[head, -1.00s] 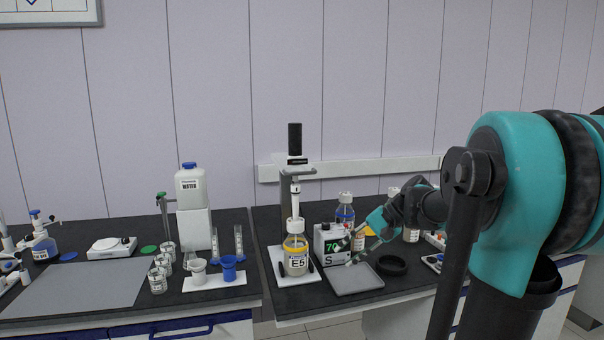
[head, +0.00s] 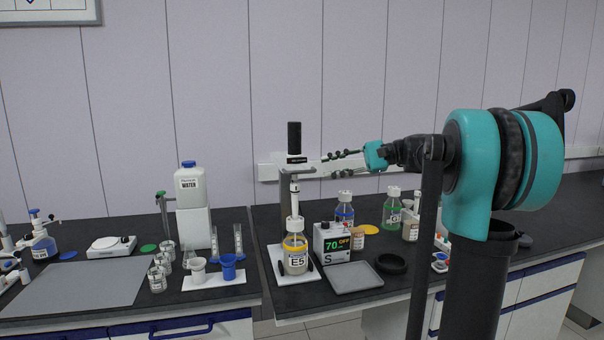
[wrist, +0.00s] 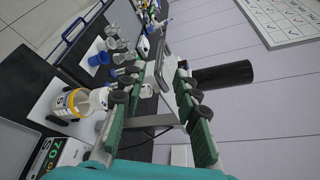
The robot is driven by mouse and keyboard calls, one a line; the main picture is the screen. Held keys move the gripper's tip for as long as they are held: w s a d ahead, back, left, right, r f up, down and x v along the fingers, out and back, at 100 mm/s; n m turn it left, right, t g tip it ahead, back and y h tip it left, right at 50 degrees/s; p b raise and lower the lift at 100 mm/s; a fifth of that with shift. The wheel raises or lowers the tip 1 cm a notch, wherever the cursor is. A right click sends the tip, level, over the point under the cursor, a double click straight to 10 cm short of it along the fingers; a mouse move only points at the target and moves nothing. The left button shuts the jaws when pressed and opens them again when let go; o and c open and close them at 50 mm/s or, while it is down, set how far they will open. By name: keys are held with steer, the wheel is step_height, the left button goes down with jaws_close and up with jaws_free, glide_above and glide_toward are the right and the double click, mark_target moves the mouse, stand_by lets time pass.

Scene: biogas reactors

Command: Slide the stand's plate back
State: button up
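The stand (head: 285,192) has a grey post, a white drive head (head: 291,160) and a black cylinder (head: 294,137) on top. Its white plate (head: 275,258) lies at the foot, and the amber-capped bottle labelled E5 (head: 296,256) stands on it under the white shaft. My gripper (head: 327,166) is open and empty, to the right of the drive head and well above the plate. In the wrist view my green fingers (wrist: 160,78) are apart, with the drive head seen between and beyond them. The plate (wrist: 43,103) and bottle (wrist: 80,103) show at left there.
A white box reading 70 OFF (head: 331,242), a grey tray (head: 352,278) and a black ring (head: 391,264) are right of the plate. Several bottles stand behind. A gap (head: 256,235) separates this bench from the left one, where blue and white cups (head: 228,267) stand.

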mark_target(307, 171)
steer(key=x, duration=0.9)
jaws_close()
